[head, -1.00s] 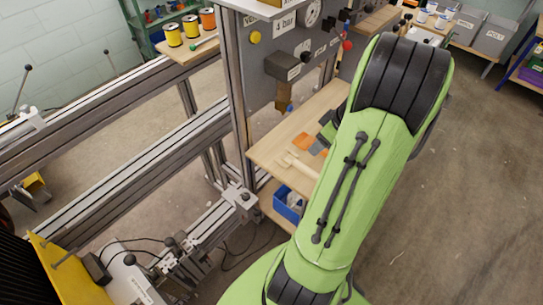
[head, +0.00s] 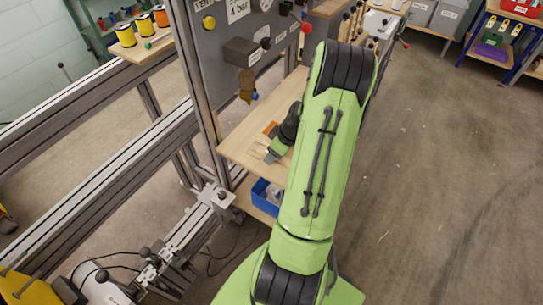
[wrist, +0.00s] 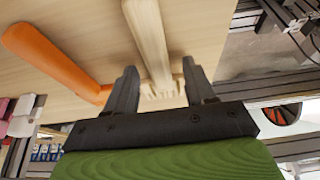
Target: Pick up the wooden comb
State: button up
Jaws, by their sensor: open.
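The wooden comb (wrist: 150,40) is pale wood with a long handle and short teeth, and lies on the wooden shelf board (wrist: 90,20). In the wrist view its toothed end shows between the two dark fingers of my gripper (wrist: 159,67), with a gap on each side. The fingers are apart and hold nothing. I cannot tell how far they are above the board. In the head view my gripper (head: 274,153) is low over the shelf, and my arm hides much of what lies there.
An orange-handled tool (wrist: 50,52) lies left of the comb in the wrist view. A blue bin (head: 266,194) stands below the shelf. A grey panel (head: 232,80) with knobs and a gauge rises behind the shelf's left side. Open floor is at the right.

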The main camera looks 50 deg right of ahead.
jog(key=shift+f, duration=0.1)
dwell(0.3)
grip_shut()
